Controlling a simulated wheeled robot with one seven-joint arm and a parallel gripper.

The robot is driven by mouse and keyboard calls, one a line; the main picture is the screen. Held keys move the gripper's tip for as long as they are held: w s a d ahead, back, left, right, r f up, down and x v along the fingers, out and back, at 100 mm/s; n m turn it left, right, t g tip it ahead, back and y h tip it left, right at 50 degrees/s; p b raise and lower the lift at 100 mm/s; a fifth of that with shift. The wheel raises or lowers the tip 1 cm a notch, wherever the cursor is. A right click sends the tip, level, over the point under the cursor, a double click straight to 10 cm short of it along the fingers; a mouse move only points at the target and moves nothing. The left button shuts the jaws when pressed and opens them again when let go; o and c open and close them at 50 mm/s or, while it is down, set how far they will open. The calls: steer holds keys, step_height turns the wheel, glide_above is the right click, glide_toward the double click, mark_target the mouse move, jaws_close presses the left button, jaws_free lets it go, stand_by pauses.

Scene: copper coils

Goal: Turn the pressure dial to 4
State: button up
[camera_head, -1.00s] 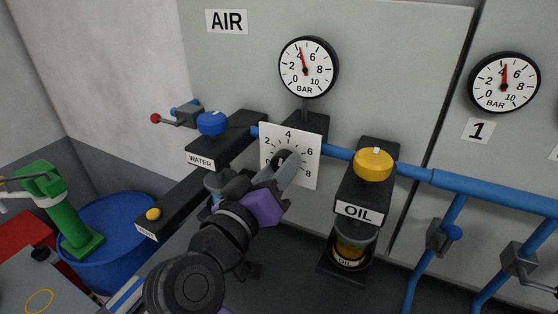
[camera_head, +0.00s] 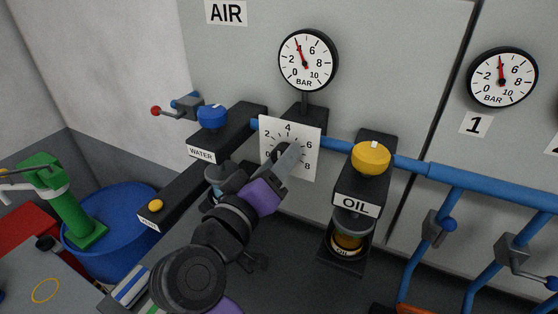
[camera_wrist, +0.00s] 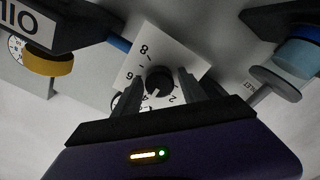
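The pressure dial is a black knob (camera_wrist: 159,80) on a white square plate (camera_head: 306,141) numbered 2, 4, 6 and 8. In the head view, my gripper (camera_head: 287,158) covers the knob. The round AIR gauge (camera_head: 316,70) above has its red needle over the 4 position.
A blue WATER knob (camera_head: 212,117) is at left and a yellow OIL knob (camera_head: 371,158) with its bowl at right. A blue pipe (camera_head: 412,168) runs behind. Gauge 1 (camera_head: 517,82) reads about 4. A blue drum (camera_head: 118,225) stands lower left.

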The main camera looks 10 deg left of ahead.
steer(key=shift+o, duration=0.5)
steer(key=b+v, duration=0.2)
steer(key=v, duration=0.5)
steer(key=shift+s, duration=0.4)
steer(key=shift+a+r, duration=0.1)
steer(key=shift+a, duration=0.1)
